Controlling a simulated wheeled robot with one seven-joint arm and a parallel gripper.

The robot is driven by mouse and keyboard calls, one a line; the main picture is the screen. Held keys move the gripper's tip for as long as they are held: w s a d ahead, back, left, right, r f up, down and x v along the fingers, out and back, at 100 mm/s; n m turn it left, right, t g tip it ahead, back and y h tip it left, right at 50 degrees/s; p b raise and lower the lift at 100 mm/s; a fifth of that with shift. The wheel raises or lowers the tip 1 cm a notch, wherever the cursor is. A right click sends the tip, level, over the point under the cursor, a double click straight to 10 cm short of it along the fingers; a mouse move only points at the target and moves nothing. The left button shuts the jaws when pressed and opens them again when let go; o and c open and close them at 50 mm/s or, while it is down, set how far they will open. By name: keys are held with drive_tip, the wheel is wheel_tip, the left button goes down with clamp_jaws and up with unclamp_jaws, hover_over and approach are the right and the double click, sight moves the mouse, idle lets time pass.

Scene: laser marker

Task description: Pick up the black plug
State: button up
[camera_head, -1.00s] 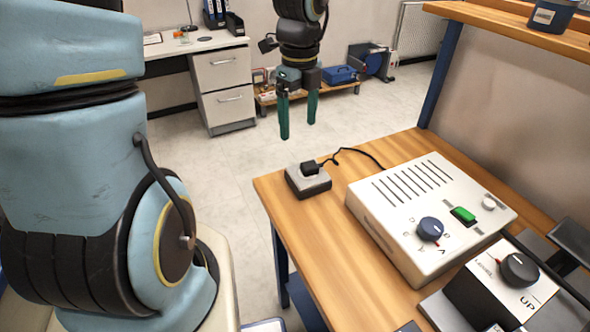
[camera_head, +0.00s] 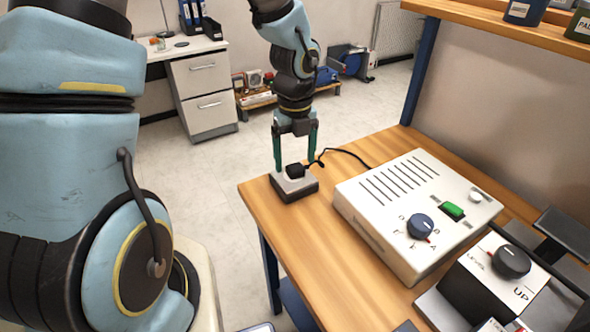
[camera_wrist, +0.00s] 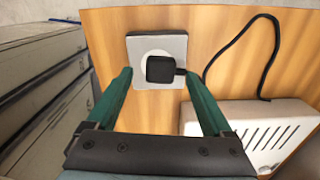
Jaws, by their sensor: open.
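The black plug (camera_head: 295,171) sits on top of a small grey socket block (camera_head: 292,190) at the far left corner of the wooden table. A black cable runs from it toward the white box. In the wrist view the plug (camera_wrist: 161,69) lies on the block's pale round face, between and beyond the fingertips. In the head view the fingers reach down around the plug's height, one on each side. I cannot tell whether they touch anything.
A white control box (camera_head: 384,235) with a blue knob and green switch stands right of the socket block. A black and white unit marked UP (camera_head: 499,287) is at lower right. Bare wood (camera_head: 290,235) lies in front of the block. A shelf (camera_head: 500,22) hangs above right.

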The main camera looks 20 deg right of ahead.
sight(295, 167)
drive_tip(key=shift+f, duration=1.05)
drive_tip(key=shift+s+a+f, duration=0.1)
drive_tip(key=shift+a+f, duration=0.05)
drive_tip(key=shift+a, duration=0.1)
clamp_jaws()
wheel_tip(295, 167, up, 10)
drive_tip(key=shift+d, duration=0.2)
